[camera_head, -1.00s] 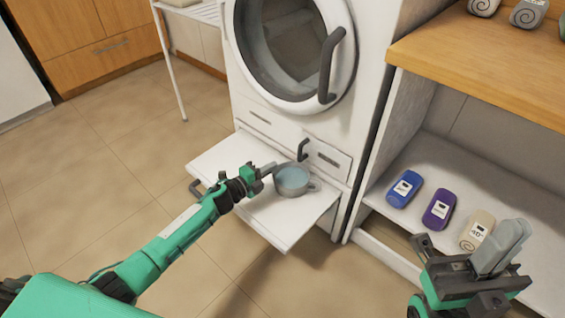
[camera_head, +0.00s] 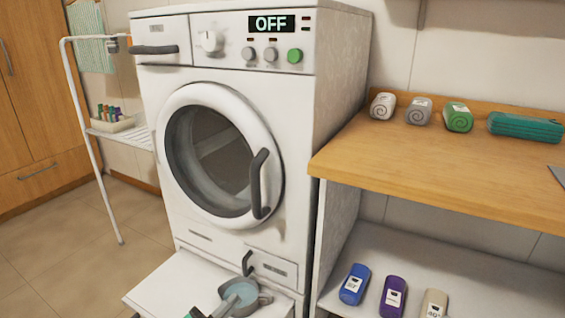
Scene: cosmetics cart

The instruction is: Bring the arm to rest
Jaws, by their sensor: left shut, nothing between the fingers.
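My left gripper (camera_head: 222,307) shows only in part at the bottom edge of the head view. It is shut and empty, at the left side of a grey pot (camera_head: 265,299); I cannot tell whether it touches the pot. The pot has light blue contents and stands on the white pull-out shelf (camera_head: 160,294) below the washing machine (camera_head: 290,150). Most of my left arm is below the picture. My right gripper is out of view.
The machine's round door (camera_head: 258,185) looks closed and its display (camera_head: 272,24) reads OFF. A white rack (camera_head: 75,100) stands left.

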